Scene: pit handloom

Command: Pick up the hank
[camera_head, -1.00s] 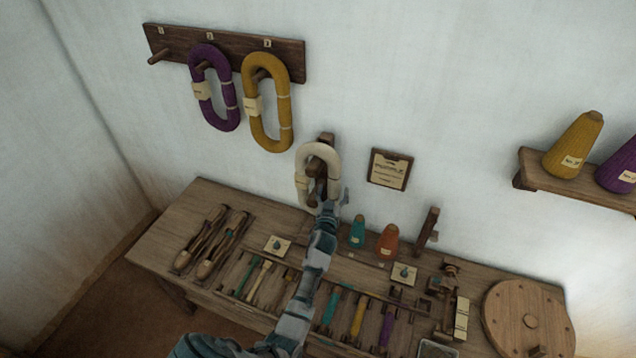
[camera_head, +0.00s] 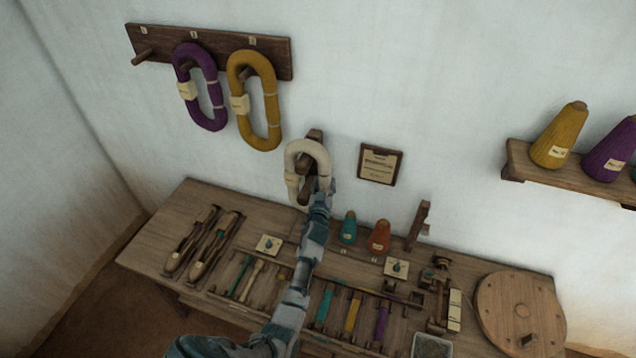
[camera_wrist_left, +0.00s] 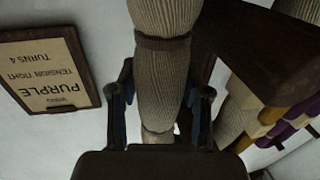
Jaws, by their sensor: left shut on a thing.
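The white hank (camera_head: 293,160) hangs in an upright loop at a wooden post (camera_head: 310,165) standing at the back of the bench. My left gripper (camera_head: 323,190) is at the hank's lower right side. In the left wrist view, the hank (camera_wrist_left: 165,70) runs between the two fingers, and my left gripper (camera_wrist_left: 160,105) is shut on it. A dark tie band crosses the hank just above the fingers. A purple hank (camera_head: 211,100) and a yellow hank (camera_head: 269,105) hang on the wall rack. My right gripper is not in view.
The wooden bench (camera_head: 160,240) carries shuttles (camera_head: 205,245), teal and orange cones (camera_head: 379,237), bobbins and a round lidded disc (camera_head: 520,310). A framed card (camera_head: 379,164) hangs right of the post. A shelf (camera_head: 515,160) with cones is at right.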

